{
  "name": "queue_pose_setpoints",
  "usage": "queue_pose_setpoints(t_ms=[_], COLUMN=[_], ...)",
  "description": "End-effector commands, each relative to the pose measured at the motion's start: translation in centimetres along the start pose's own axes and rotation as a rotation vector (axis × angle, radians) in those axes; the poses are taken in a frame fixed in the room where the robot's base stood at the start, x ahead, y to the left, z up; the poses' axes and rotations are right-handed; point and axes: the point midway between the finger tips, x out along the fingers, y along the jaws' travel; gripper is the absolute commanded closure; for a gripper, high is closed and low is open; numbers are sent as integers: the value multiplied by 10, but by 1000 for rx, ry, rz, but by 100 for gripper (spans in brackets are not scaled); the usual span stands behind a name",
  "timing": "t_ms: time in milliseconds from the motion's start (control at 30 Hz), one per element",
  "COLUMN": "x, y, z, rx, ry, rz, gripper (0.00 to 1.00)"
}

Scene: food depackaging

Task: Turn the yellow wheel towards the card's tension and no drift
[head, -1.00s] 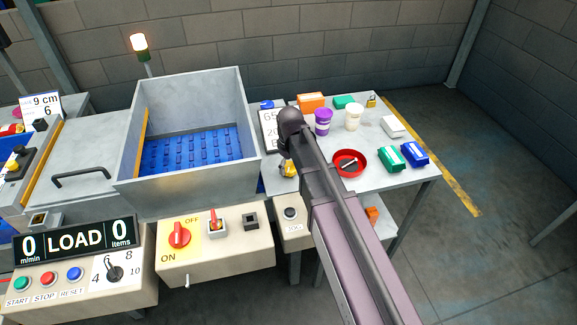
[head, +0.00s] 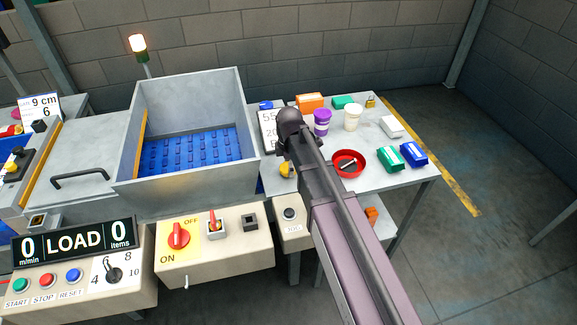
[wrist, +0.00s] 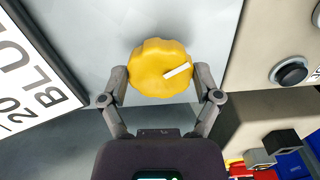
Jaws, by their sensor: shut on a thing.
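The yellow wheel (wrist: 158,62) has a scalloped edge and a white line pointing up and to the right in the wrist view. My gripper (wrist: 160,75) has one finger on each side of it and is shut on it. In the head view the wheel (head: 286,170) shows only partly beside my arm, which hides most of the gripper. A white card (wrist: 30,75) with a black frame shows at the left of the wrist view, with "BLU" and "20" partly readable. The card (head: 268,130) also shows partly behind my arm in the head view.
A control box with a round black button (head: 289,213) stands near the wheel. The table (head: 400,180) to the right holds a red bowl (head: 348,164), cups and several small boxes. A metal bin (head: 190,100) with a blue belt stands left.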

Motion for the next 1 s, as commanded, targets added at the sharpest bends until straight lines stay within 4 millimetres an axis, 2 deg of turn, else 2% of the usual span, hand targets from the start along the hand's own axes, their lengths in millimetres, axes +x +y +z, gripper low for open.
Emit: queue_pose_setpoints(t_ms=[200, 400, 933, 967, 1000], x=[0, 0, 0, 0, 0], y=[0, -1, -2, -2, -2], z=[-3, -4, -4, -4, -4], rx=[-160, -244, -277, -277, -277], ry=[7, 7, 8, 8, 8], rz=[0, -1, -4, -4, -5], gripper=[66, 66, 66, 16, 4])
